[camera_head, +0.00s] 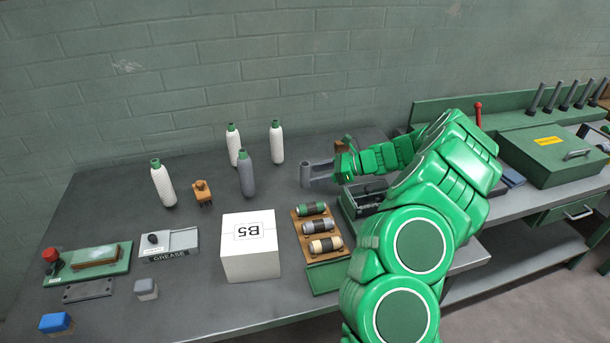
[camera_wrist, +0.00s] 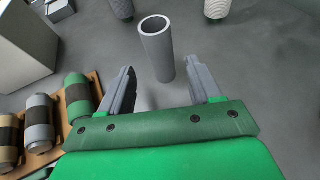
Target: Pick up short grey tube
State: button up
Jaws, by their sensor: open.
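The short grey tube (camera_wrist: 157,50) stands upright on the dark table, its open hollow end facing up. In the head view the short grey tube (camera_head: 305,174) is just left of my gripper's fingertips. My gripper (camera_wrist: 157,82) is open, with one grey finger on each side below the tube in the wrist view. The tube is in line with the gap between the fingers, slightly beyond their tips. Nothing is held. In the head view my gripper (camera_head: 318,172) points left, level with the tube, and my green arm hides part of the table.
A wooden rack (camera_head: 298,226) with several banded spools is near, below the gripper. A white B5 box (camera_head: 250,262) stands left of it. A grey bottle (camera_head: 246,176) and white bottles (camera_head: 277,142) stand behind and left. A green toolbox (camera_head: 552,152) is at right.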

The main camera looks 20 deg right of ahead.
aim_at(301, 177)
jog(key=shift+x, duration=3.5)
jog(key=shift+w+r, duration=0.15)
jog(key=c, duration=1)
jog(key=shift+r, duration=0.1)
